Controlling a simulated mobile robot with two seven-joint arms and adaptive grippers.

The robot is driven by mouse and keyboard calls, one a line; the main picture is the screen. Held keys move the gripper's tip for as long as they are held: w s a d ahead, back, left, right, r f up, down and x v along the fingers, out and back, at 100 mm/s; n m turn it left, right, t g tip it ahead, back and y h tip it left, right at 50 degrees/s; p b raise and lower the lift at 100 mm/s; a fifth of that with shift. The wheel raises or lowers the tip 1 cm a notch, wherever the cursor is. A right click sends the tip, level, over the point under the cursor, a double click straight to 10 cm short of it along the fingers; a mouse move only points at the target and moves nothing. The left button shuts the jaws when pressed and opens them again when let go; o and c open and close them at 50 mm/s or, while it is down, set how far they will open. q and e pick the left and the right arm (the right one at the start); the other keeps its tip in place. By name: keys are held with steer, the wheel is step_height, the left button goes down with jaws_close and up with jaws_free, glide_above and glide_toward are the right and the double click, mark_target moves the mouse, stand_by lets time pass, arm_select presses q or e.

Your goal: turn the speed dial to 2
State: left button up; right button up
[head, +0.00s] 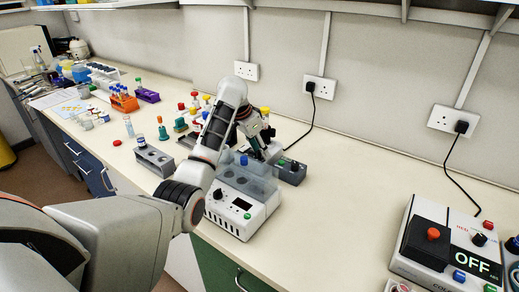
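My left arm reaches in from the left, and its gripper (264,149) points down above the back of a white bench device. The fingers are small and partly overlapped, so I cannot tell whether they are open or shut. The white device (229,222) has a clear lid, a black knob (218,194), a small dark display and a green button. I cannot read any dial numbers or tell which knob is the speed dial. My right gripper is out of view.
A grey block (154,161), coloured bottles and tube racks (123,102) stand to the left. The bench between is clear. Cables run to wall sockets.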

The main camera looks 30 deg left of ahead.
arm_select(q)
jaws_close()
steer(key=shift+m, duration=0.3)
steer(key=m+h, duration=0.1)
steer(key=m, duration=0.1)
steer(key=m+g+h, duration=0.1)
steer(key=m, duration=0.2)
steer(key=shift+w+a+r, duration=0.1)
steer(key=shift+a, duration=0.05)
steer(key=shift+m+g+h, duration=0.3)
steer(key=shift+m+g, duration=0.5)
steer(key=shift+m, duration=1.5)
jaws_free()
